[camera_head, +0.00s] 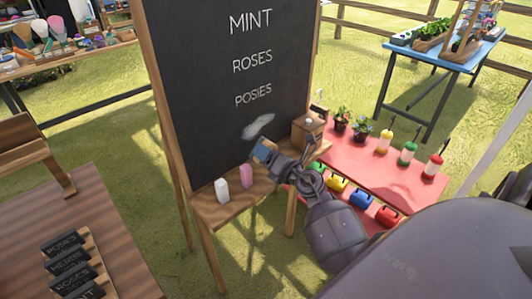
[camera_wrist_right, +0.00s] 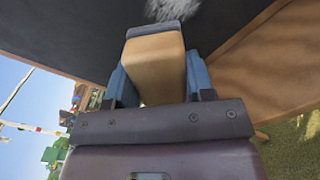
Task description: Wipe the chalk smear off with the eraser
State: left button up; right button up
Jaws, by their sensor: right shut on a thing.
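A pale chalk smear (camera_head: 262,125) lies on the blackboard (camera_head: 190,70) below the word POSIES. It also shows at the top edge of the right wrist view (camera_wrist_right: 172,9). My right gripper (camera_head: 264,151) is just below the smear, close to the board. In the wrist view its blue fingers are shut on the eraser (camera_wrist_right: 154,65), a tan wooden block with a dark felt end (camera_wrist_right: 152,29) facing the board. The felt is just short of the smear in that view; I cannot tell if it touches the board. In the head view the gripper mostly hides the eraser. My left gripper is not in view.
The wooden ledge (camera_head: 207,213) under the board holds a white block (camera_head: 222,191), a pink block (camera_head: 246,176) and a wooden box (camera_head: 307,130). A red table (camera_head: 375,165) with pots and bottles stands right. A brown table (camera_head: 120,240) with small signs is at left.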

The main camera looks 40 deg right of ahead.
aim_at(242, 137)
jog(key=shift+w+a, duration=0.15)
jog(key=shift+w, duration=1.05)
jog(key=shift+w+b, duration=0.3)
jog(key=shift+w, duration=0.05)
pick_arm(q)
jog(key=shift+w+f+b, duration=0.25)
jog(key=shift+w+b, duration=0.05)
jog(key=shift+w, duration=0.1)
pick_arm(e)
jog(key=shift+w+a, duration=0.15)
jog(key=shift+w, duration=1.1)
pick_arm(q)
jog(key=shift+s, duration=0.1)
pick_arm(e)
jog(key=shift+w, duration=0.9)
